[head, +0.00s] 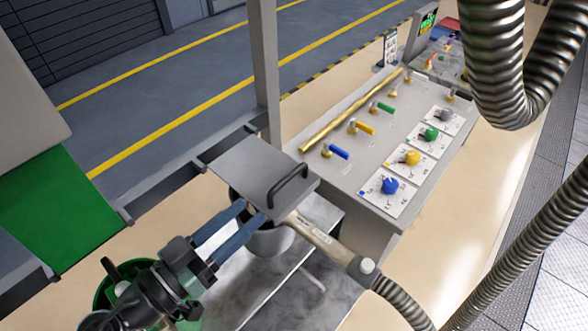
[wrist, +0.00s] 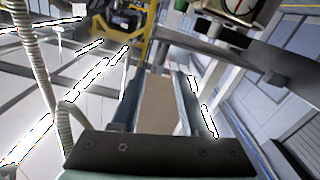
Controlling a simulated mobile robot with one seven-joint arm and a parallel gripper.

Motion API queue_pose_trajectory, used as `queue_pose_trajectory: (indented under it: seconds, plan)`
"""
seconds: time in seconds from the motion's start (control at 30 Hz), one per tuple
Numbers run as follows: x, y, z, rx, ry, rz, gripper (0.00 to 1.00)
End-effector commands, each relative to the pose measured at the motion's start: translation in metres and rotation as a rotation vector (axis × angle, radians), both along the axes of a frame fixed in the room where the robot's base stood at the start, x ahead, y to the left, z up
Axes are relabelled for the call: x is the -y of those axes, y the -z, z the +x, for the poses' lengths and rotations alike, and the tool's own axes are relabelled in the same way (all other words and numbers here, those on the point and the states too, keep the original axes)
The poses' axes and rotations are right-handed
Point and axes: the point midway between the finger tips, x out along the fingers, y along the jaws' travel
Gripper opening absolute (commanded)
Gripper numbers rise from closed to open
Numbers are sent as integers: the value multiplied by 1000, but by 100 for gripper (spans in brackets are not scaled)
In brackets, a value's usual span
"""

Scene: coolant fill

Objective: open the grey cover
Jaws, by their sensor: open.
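The grey cover (head: 245,168) is a flat square plate with a dark bar handle (head: 291,184) near its right edge. It lies roughly level beside the upright post, above a grey bucket-like vessel (head: 268,242) that it partly hides. My gripper (head: 250,212) is open, its two blue fingers reaching up from the lower left to the cover's near edge. The fingertips look close to or just under that edge; I cannot tell whether they touch. The fingers also show in the wrist view (wrist: 157,78), with a plain brown surface between them; the handle is not recognisable there.
A pale nozzle (head: 325,240) on a ribbed hose (head: 402,303) lies right of my gripper, close to the cover. A panel (head: 350,170) with coloured valves and dials stands behind right. Thick metal hoses (head: 492,65) hang at upper right. A green bin (head: 104,292) is lower left.

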Motion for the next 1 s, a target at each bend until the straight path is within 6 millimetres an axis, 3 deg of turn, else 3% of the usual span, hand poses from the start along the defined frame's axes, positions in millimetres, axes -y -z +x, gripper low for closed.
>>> queue_pose_trajectory:
  seconds: [0.6, 1.0]
  plan:
    - [69, -2, 88, 0, 1, 3, 45]
    - [77, -1, 99, -1, 0, 4, 45]
